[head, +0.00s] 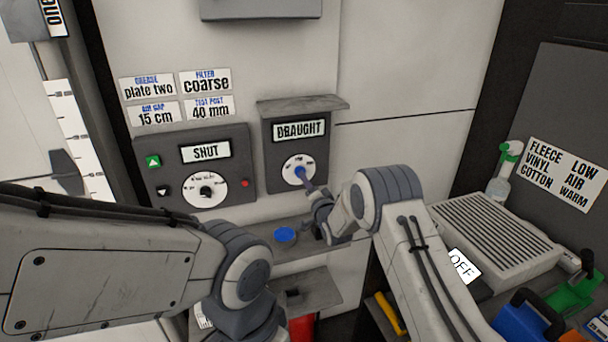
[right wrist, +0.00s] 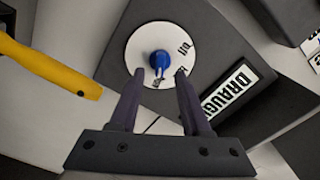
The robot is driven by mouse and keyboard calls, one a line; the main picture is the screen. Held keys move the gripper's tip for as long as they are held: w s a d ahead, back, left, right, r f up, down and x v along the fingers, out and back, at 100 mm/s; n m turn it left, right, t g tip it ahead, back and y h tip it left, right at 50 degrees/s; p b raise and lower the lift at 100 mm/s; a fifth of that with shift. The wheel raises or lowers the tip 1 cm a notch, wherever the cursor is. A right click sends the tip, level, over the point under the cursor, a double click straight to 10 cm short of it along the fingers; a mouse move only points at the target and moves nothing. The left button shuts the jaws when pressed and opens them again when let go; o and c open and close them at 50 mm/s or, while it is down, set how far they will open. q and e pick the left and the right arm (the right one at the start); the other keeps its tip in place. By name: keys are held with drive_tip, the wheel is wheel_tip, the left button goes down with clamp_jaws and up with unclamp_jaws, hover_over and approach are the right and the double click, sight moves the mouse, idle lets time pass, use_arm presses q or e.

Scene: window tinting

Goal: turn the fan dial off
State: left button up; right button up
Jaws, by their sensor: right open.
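The fan dial is a blue knob (head: 299,172) on a white round plate, on the grey box labelled DRAUGHT (head: 283,131). In the right wrist view the blue knob (right wrist: 160,62) sits on its white plate (right wrist: 140,40), with a pale mark toward the fingers. Small letters ring the plate; I cannot read them surely. My right gripper (head: 308,185) is at the dial in the head view. In the right wrist view my right gripper (right wrist: 160,74) is open, its fingertips over the plate's near edge, one to each side of the knob. My left gripper is out of view.
A box labelled SHUT (head: 205,152) with its own dial and buttons is left of the DRAUGHT box. A ledge with a blue round thing (head: 285,235) lies below. A ribbed grey unit (head: 490,235) and a green-topped bottle (head: 500,180) stand right. A yellow bar (right wrist: 50,70) is left in the wrist view.

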drive_tip(key=shift+p+x, duration=0.35)
drive_tip(key=shift+x, duration=1.45)
clamp_jaws()
